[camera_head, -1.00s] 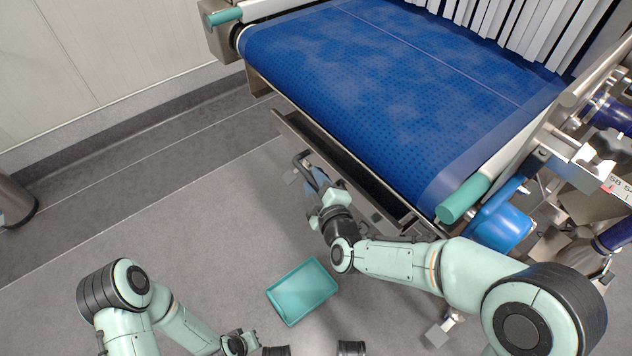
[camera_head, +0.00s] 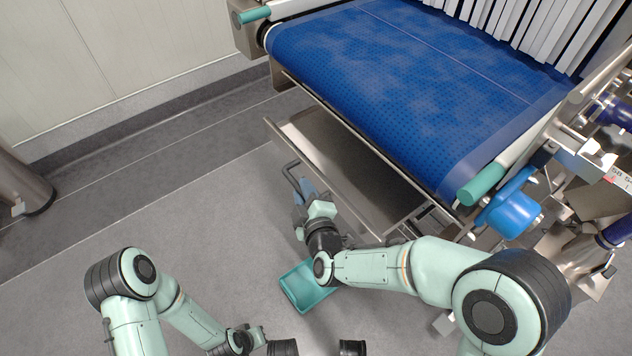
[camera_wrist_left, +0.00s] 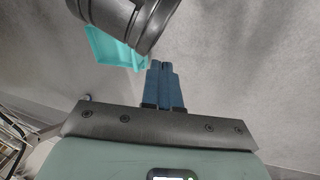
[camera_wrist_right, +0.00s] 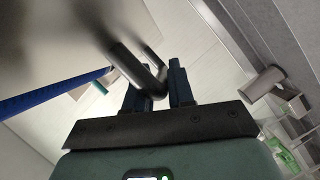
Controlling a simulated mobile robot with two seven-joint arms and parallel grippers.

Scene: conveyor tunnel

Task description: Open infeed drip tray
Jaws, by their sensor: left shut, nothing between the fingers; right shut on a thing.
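The infeed drip tray (camera_head: 318,138) is a shallow steel tray under the near edge of the blue belt. It stands partly pulled out, with its inside showing. Its dark bar handle (camera_head: 290,176) sticks out at the front. My right gripper (camera_head: 298,184) is shut on this handle. In the right wrist view the handle (camera_wrist_right: 150,72) passes between the fingers (camera_wrist_right: 158,85), and the tray's blurred metal (camera_wrist_right: 55,45) is at upper left. My left gripper (camera_wrist_left: 163,85) is shut and empty, low in the head view and away from the tray.
The blue conveyor belt (camera_head: 395,85) lies above the drip tray. A teal bin (camera_head: 303,292) is on the floor, partly behind my right arm. A blue motor (camera_head: 512,215) and frame parts are at right. A steel post (camera_head: 22,188) stands at far left. Floor in front is open.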

